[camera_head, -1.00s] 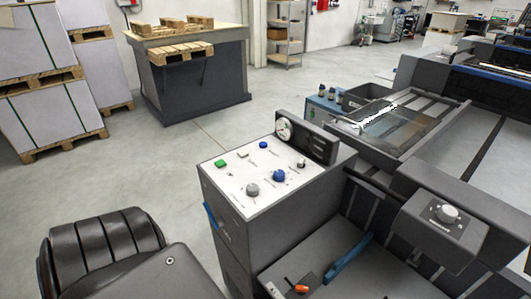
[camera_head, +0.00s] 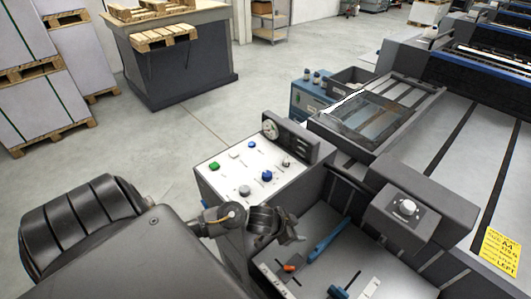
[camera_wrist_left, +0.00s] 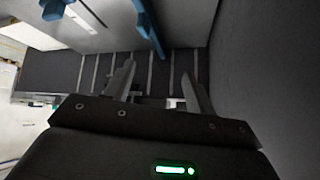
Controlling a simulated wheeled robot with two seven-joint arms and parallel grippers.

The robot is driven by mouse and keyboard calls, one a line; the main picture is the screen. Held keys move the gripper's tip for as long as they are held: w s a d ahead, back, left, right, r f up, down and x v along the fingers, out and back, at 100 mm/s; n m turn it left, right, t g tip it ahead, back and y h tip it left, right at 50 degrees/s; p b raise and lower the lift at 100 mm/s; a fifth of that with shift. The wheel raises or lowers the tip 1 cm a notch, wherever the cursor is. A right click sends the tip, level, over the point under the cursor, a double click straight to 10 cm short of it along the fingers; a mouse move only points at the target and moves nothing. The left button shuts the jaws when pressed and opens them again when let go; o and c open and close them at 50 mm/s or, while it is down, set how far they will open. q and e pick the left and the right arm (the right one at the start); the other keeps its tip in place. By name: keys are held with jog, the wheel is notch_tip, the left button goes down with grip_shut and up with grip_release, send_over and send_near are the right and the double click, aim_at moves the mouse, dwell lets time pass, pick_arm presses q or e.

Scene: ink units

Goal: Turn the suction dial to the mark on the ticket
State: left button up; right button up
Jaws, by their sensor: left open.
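A yellow ticket (camera_head: 500,251) with dark print lies at the right edge in the head view; "A4" and "LEFT" show, the rest is too small. A pale round dial (camera_head: 408,207) sits on a dark box at the right. A grey knob (camera_head: 244,190) and a blue knob (camera_head: 267,176) stand on the white console panel. I cannot read which one is labelled suction. My left gripper (camera_head: 296,238) is in front of the console, left of the dial box and apart from the dials. Its fingers are spread and empty in the left wrist view (camera_wrist_left: 158,85).
Blue handles (camera_head: 330,240) and an orange-tipped part (camera_head: 291,267) lie on the grey machine deck below my gripper. A clear-topped frame (camera_head: 372,115) is behind the dial box. Pallets and a bench (camera_head: 180,75) stand farther back on open floor.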

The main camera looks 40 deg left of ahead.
pick_arm(q)
jog(key=w+a+r+m+h+p, duration=0.15)
jog(key=w+a+r, duration=0.3)
jog(key=r, duration=0.55)
jog(key=n+g+y+p, duration=0.2)
jog(key=g+y, duration=0.1)
jog(key=g, duration=0.1)
send_near(267, 173)
jog(key=x, duration=0.7)
jog(key=shift+f+p, duration=0.2)
jog(key=shift+p, duration=0.2)
jog(key=shift+w+d+f, duration=0.1)
jog(key=shift+w+f, duration=0.1)
jog(key=shift+f, duration=0.45)
jog(key=shift+c, duration=0.4)
jog(key=c, duration=0.9)
jog(key=shift+h, duration=0.25)
